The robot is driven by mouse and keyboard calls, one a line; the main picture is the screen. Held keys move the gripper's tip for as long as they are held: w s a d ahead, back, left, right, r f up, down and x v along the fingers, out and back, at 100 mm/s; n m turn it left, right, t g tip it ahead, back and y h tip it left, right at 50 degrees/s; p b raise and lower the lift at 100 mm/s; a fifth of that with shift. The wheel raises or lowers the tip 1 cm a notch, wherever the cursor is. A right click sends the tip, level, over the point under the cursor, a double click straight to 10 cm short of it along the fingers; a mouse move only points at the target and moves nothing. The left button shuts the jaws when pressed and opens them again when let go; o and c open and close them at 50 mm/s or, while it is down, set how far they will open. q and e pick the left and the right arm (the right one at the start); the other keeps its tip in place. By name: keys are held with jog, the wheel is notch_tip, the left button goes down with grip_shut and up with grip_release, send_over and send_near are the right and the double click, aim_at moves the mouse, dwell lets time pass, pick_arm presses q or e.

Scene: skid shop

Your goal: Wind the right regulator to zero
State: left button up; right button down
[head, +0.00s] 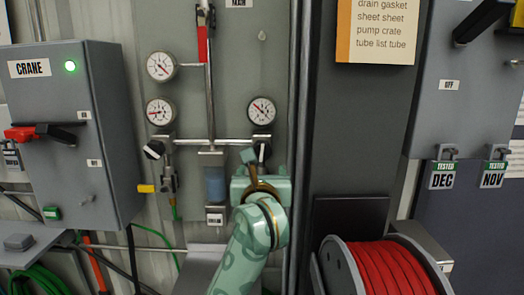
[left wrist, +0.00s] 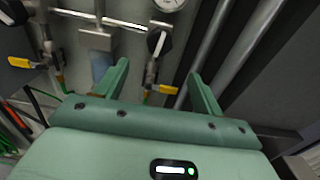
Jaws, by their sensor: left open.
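The right regulator has a black knob (head: 262,150) with a pale marking, on the pipe under the right gauge (head: 262,111). The gauge needle points to the upper left, but its figures are too small to read. In the left wrist view the knob (left wrist: 157,41) stands ahead of my open left gripper (left wrist: 158,68), roughly centred between the fingers and apart from them. In the head view my left gripper (head: 257,162) partly covers the regulator's lower part. My right gripper is not in view.
A blue-bowled filter (head: 215,184) hangs between the regulators. A yellow-handled valve (left wrist: 167,89) lies below the right knob. Vertical pipes (left wrist: 203,52) and a red hose reel (head: 390,268) are at right.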

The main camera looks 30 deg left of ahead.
aim_at(262, 154)
pick_arm(q)
jog(key=p+x, duration=0.2)
jog(key=x, duration=1)
jog(key=shift+a+r, duration=0.1)
jog(key=shift+a, duration=0.05)
jog(key=shift+x, duration=0.95)
jog(key=c, duration=1)
